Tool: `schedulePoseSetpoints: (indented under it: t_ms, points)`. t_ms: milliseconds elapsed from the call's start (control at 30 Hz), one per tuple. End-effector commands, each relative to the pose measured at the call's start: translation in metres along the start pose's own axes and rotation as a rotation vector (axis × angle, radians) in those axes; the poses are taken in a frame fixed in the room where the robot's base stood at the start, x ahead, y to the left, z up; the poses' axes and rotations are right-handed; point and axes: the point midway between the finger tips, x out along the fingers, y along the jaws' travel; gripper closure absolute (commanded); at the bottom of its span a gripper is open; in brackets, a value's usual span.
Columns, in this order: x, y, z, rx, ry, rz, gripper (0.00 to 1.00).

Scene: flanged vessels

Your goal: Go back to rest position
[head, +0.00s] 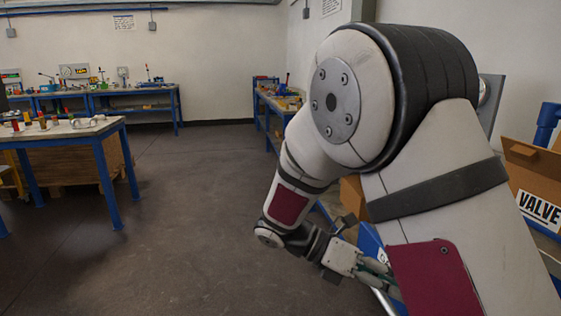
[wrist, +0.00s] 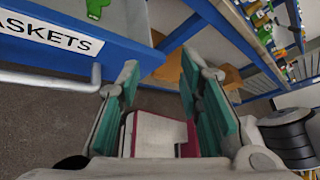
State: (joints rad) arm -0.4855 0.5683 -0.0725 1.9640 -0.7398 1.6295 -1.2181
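My gripper (head: 374,270) is low in the head view, right of centre, partly hidden behind my own arm. In the wrist view my gripper (wrist: 160,62) shows two fingers with teal pads, spread apart with a clear gap between the tips. No loose object is held between them. The white and maroon shape seen between the finger bases looks like part of my own arm. The arm is folded and fills the right half of the head view.
A blue shelf edge (wrist: 120,48) labelled "ASKETS", with a grey bar handle (wrist: 50,80), is close to the gripper. A cardboard box (head: 535,190) marked "VALVE" stands at right. A blue-legged table (head: 60,135) stands left. The floor (head: 200,200) between is clear.

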Motion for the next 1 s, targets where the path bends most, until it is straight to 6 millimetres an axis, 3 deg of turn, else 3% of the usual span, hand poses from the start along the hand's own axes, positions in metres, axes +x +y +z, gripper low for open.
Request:
schedulePoseSetpoints:
  t_ms: [33,233,500,800,1000]
  points:
    - [0.005,-0.017,0.005,0.077,0.063,0.013,0.67]
    - [0.023,-0.073,0.007,0.379,0.297,0.031,0.67]
    - [0.041,-0.142,-0.009,0.791,0.611,0.004,0.67]
    - [0.049,-0.201,-0.044,1.238,0.959,-0.090,0.67]
    - [0.047,-0.224,-0.070,1.484,1.166,-0.176,0.67]
